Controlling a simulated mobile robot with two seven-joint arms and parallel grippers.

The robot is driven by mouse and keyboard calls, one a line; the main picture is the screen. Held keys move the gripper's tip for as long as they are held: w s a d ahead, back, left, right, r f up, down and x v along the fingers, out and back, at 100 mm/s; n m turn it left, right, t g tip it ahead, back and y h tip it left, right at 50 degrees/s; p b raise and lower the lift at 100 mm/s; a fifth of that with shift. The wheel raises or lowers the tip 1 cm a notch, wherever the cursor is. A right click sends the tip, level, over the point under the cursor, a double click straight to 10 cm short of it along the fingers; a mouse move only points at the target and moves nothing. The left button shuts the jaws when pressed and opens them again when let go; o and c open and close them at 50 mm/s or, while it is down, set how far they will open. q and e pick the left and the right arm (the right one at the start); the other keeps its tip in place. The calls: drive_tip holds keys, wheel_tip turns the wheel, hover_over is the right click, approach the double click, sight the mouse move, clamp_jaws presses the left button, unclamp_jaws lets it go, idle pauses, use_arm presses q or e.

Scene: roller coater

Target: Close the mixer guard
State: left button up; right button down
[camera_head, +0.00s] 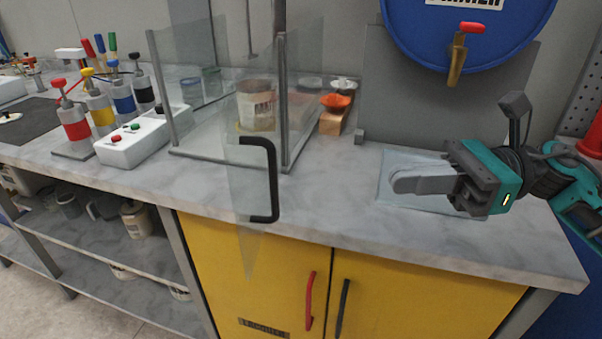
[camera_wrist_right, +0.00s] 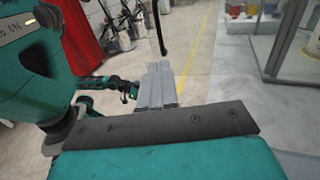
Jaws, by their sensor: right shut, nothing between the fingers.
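The mixer guard (camera_head: 304,95) is a clear-walled box with grey posts on the counter, around a pale tub (camera_head: 256,106). Its clear door panel (camera_head: 239,205) is swung out past the counter's front edge, so the guard stands open. The door's black handle (camera_head: 272,180) also shows in the wrist view (camera_wrist_right: 162,30). My right gripper (camera_head: 396,182) is shut and empty above the counter, right of the handle and apart from it. Its closed fingers point left; they also show in the wrist view (camera_wrist_right: 157,85). A small teal and black arm end (camera_wrist_right: 122,88), likely my left gripper, is too small to read.
A blue drum (camera_head: 470,35) with a red-handled tap hangs over the counter's right side. A pale tray (camera_head: 392,165) lies under my right gripper. Pump bottles (camera_head: 72,122) and a white button box (camera_head: 130,142) stand left of the guard. The front counter between handle and gripper is clear.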

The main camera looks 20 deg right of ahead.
use_arm(q)
drive_tip(key=p, duration=0.1)
drive_tip(key=s+a+r+p, duration=0.1)
drive_tip(key=p, duration=0.1)
drive_tip(key=shift+a, duration=0.25)
use_arm(e)
drive_tip(key=x, duration=1.3)
use_arm(q)
drive_tip(key=shift+f, duration=0.1)
use_arm(e)
drive_tip(key=shift+s, duration=0.1)
use_arm(q)
drive_tip(key=shift+a, duration=0.2)
use_arm(e)
drive_tip(key=shift+a, duration=0.1)
